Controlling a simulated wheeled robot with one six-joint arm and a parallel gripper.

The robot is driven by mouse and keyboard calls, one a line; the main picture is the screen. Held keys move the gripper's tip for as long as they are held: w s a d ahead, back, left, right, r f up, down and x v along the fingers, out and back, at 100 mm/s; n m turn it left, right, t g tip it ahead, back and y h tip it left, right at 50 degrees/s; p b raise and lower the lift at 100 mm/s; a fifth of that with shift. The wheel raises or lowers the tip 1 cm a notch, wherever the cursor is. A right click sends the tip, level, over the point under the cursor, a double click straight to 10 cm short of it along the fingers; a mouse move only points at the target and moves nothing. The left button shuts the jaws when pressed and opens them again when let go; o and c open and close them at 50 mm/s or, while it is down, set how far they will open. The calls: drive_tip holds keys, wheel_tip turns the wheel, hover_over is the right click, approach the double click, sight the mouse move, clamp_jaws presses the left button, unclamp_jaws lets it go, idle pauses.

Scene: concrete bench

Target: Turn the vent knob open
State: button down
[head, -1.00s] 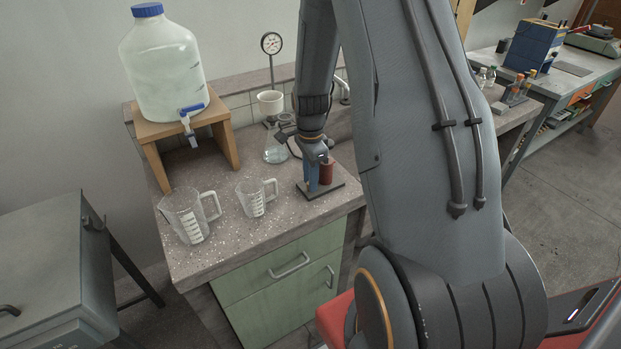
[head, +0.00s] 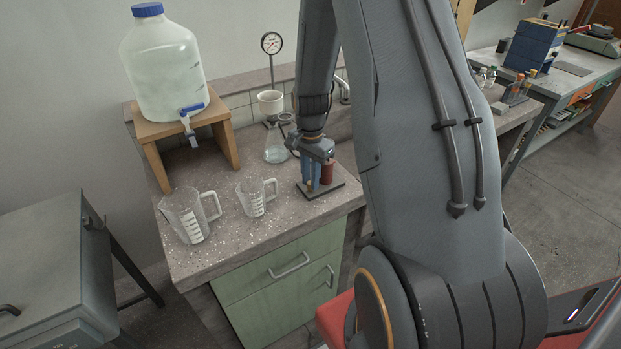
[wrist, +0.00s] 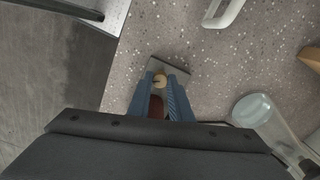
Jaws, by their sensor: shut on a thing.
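The vent knob is a small tan, round piece; it shows between my fingertips in the wrist view (wrist: 159,80) and partly behind the fingers in the head view (head: 309,186). It belongs to a small fixture with a dark flat base plate (head: 338,188) and a dark red cylinder (head: 327,172). The base plate also shows in the wrist view (wrist: 181,70). My gripper (head: 313,189) points down over the fixture, its two blue fingers shut on the knob from both sides. The fingertips also show in the wrist view (wrist: 160,88). The knob's far side and any marking are hidden.
Two clear measuring jugs (head: 185,217) (head: 256,196) stand left of the fixture. A glass flask (head: 276,147) stands close behind my gripper. A big bottle (head: 165,62) sits on a wooden stand (head: 150,160). The bench's front edge is near; speckled top between jugs and fixture is clear.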

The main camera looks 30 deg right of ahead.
drive_tip(key=n, duration=0.6)
drive_tip(key=shift+n, duration=0.3)
idle(0.5)
drive_tip(key=c, duration=1.6)
unclamp_jaws()
drive_tip(key=shift+r+b, duration=0.9)
drive_tip(key=shift+r, duration=3)
